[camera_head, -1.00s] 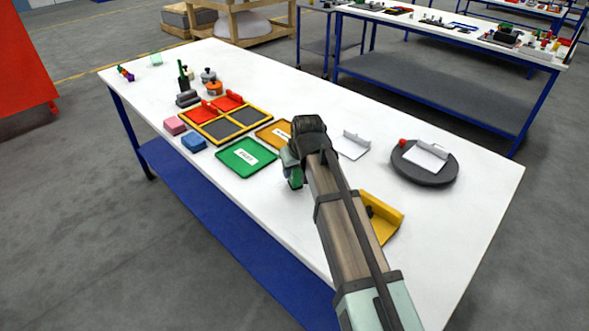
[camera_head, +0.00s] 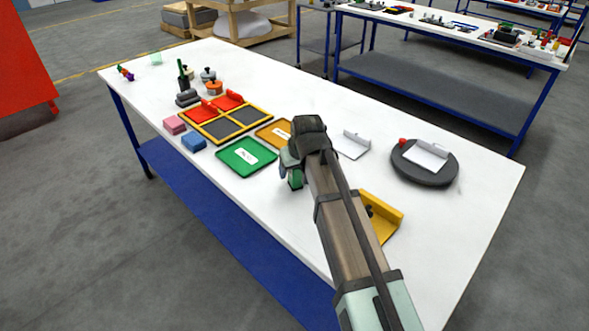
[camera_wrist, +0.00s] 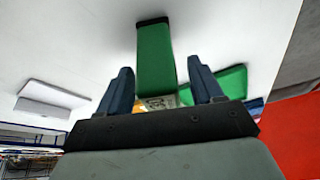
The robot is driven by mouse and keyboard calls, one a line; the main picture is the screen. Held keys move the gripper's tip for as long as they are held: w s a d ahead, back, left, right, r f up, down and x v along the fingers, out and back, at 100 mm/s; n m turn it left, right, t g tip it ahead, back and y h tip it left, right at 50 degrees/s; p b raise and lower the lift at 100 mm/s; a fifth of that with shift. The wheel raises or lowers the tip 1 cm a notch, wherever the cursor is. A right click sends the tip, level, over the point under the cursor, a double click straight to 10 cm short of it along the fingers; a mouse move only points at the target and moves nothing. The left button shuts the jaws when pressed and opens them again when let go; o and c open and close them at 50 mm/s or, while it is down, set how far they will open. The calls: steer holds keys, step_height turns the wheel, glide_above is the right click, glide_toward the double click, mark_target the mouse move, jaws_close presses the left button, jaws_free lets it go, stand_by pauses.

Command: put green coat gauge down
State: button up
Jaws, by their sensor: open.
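The green coat gauge (camera_wrist: 154,60) is a green block with a dark end and a pale marked face. It sits between the two fingers of my gripper (camera_wrist: 160,88) in the wrist view, with a gap on each side. My gripper is open. In the head view my gripper (camera_head: 290,172) is low over the front half of the white table, and the green gauge (camera_head: 296,178) shows just under it. Its underside is hidden, so I cannot tell for sure whether it rests flat on the table.
A green labelled tray (camera_head: 240,164) and an orange tray (camera_head: 268,131) lie left of my gripper. A yellow angled piece (camera_head: 388,213) lies to the right, partly behind my arm. A white angled piece (camera_head: 352,146) and a dark round turntable (camera_head: 412,178) are farther right.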

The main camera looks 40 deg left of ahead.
steer(key=v, duration=1.2)
stand_by(0.4)
